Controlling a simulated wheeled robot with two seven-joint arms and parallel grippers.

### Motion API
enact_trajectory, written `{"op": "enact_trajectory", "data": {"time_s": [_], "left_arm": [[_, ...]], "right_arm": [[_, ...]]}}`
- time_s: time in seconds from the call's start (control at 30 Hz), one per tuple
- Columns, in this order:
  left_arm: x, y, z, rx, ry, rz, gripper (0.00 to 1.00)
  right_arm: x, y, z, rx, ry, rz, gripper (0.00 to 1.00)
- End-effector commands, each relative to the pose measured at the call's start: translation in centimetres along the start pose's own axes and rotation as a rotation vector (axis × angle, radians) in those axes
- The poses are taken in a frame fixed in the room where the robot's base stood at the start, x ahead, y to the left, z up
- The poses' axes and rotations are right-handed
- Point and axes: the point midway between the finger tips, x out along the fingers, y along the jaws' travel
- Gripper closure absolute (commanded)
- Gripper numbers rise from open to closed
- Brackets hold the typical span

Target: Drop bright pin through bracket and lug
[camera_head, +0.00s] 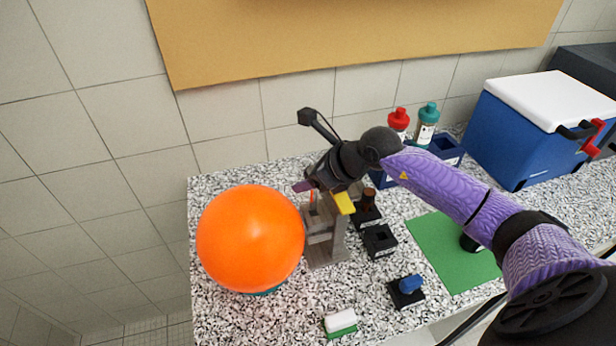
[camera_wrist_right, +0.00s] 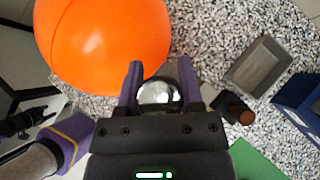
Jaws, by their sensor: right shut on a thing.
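My right gripper (camera_head: 324,196) is above the top of a grey bracket (camera_head: 325,245) that stands upright on the speckled counter. In the right wrist view my gripper (camera_wrist_right: 160,78) has its two purple fingers on either side of a shiny, round, silvery thing, which looks like the head of the bright pin (camera_wrist_right: 158,93). The gripper is shut on it. The fingers and hand hide much of the bracket's top, so I cannot tell whether the pin's tip is inside a hole. I cannot make out the lug apart from the bracket.
A large orange ball (camera_head: 250,238) stands close left of the bracket. Dark square holders (camera_head: 379,241) stand to its right, with a black block with a blue knob (camera_head: 406,291) in front. A green mat (camera_head: 455,255) and blue cooler (camera_head: 535,130) lie further right.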

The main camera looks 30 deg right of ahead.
Motion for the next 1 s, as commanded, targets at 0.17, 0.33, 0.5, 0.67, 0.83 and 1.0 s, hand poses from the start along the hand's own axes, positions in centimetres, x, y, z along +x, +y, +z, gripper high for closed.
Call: {"op": "enact_trajectory", "data": {"time_s": [0.17, 0.33, 0.5, 0.67, 0.83, 1.0], "left_arm": [[0.04, 0.02, -0.03, 0.0, 0.001, 0.0, 0.41], [0.04, 0.05, -0.05, 0.001, 0.001, 0.001, 0.41], [0.12, 0.15, -0.07, 0.001, 0.002, 0.002, 0.41], [0.16, 0.25, -0.09, 0.001, 0.002, 0.004, 0.41], [0.49, 0.26, -0.04, 0.001, 0.002, 0.004, 0.41], [0.86, 0.26, 0.02, 0.002, 0.001, 0.004, 0.41]], "right_arm": [[-0.02, -0.02, 0.02, 0.0, -0.001, -0.001, 1.0], [-0.01, -0.02, 0.02, 0.0, -0.001, 0.0, 1.0], [-0.01, -0.01, 0.01, -0.001, 0.0, -0.001, 1.0], [0.03, -0.01, -0.02, -0.001, 0.0, 0.0, 1.0], [0.31, 0.0, -0.3, -0.001, 0.0, 0.0, 1.0], [0.62, -0.01, -0.62, -0.001, 0.0, 0.0, 1.0]]}}
